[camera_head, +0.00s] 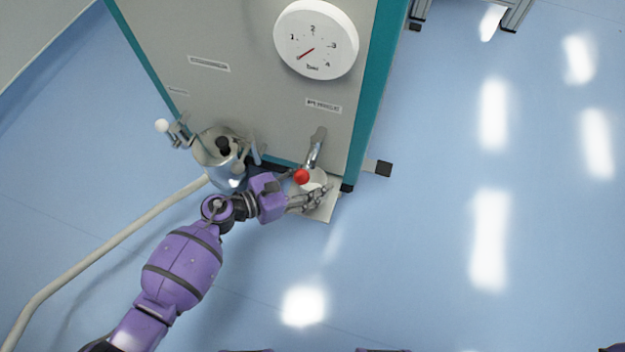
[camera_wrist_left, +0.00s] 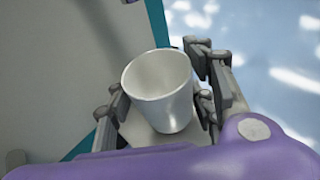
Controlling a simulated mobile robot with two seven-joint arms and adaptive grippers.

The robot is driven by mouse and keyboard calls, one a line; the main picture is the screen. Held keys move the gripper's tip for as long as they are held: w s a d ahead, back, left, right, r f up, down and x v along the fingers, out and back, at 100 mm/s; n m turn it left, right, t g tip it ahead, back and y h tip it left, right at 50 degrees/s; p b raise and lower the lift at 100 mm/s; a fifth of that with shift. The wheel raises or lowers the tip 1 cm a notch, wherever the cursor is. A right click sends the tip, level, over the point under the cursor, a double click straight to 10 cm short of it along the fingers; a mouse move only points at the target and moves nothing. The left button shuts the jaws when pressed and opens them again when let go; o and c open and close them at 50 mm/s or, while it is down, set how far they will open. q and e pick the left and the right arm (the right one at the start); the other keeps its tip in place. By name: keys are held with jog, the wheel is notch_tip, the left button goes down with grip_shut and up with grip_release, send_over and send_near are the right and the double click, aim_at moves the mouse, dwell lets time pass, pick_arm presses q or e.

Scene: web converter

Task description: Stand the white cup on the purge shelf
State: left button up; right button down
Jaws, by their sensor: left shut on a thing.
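The white cup (camera_wrist_left: 160,98) is upright between the fingers of my left gripper (camera_wrist_left: 163,92), which is shut on it. In the head view the cup (camera_head: 313,181) is partly hidden by my left gripper (camera_head: 308,194) and a red ball-shaped knob (camera_head: 301,176). The purge shelf (camera_head: 325,211) is a pale flat plate at the foot of the grey machine. The cup is over the shelf, below a metal spout (camera_head: 317,146). I cannot tell whether the cup's base touches the shelf. My right gripper is not in view.
The grey machine panel (camera_head: 240,85) has a round dial (camera_head: 316,39) and teal edges. A metal vessel (camera_head: 221,155) with a black knob stands left of my gripper. A pale hose (camera_head: 110,240) runs along the blue floor.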

pick_arm(q)
jog(key=shift+f+b, duration=0.4)
jog(key=shift+f, duration=0.05)
jog(key=o, duration=1.1)
jog(key=v, duration=1.2)
jog(key=shift+r, duration=0.1)
jog(key=shift+s+d, duration=0.1)
